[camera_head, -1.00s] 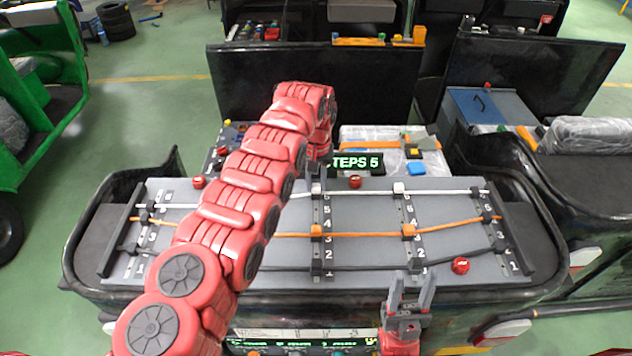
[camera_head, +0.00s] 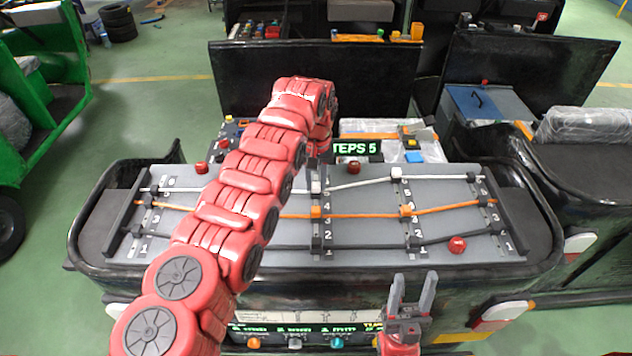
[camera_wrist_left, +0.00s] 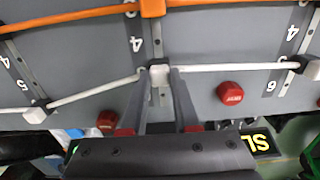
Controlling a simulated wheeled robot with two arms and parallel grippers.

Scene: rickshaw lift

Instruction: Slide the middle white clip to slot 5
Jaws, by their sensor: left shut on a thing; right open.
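The middle white clip (camera_head: 315,187) sits on the middle rail of the grey board (camera_head: 365,235), on the white cord (camera_head: 360,184). The cord bends toward the near side at this clip. My left gripper (camera_head: 318,172) reaches down from the far side and is shut on the clip. In the left wrist view its fingers (camera_wrist_left: 160,80) stand on either side of the white clip (camera_wrist_left: 160,76), just past the printed 4. The slot number beside the clip is hard to read. My right gripper (camera_head: 413,283) is open and empty in front of the board's near edge.
An orange clip (camera_head: 316,211) sits nearer on the same rail, on the orange cord. Another white clip (camera_head: 396,172) is on the right rail. Red buttons (camera_head: 353,167) and (camera_head: 457,245) stand on the board. A sign (camera_head: 356,148) reads "STEPS 5".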

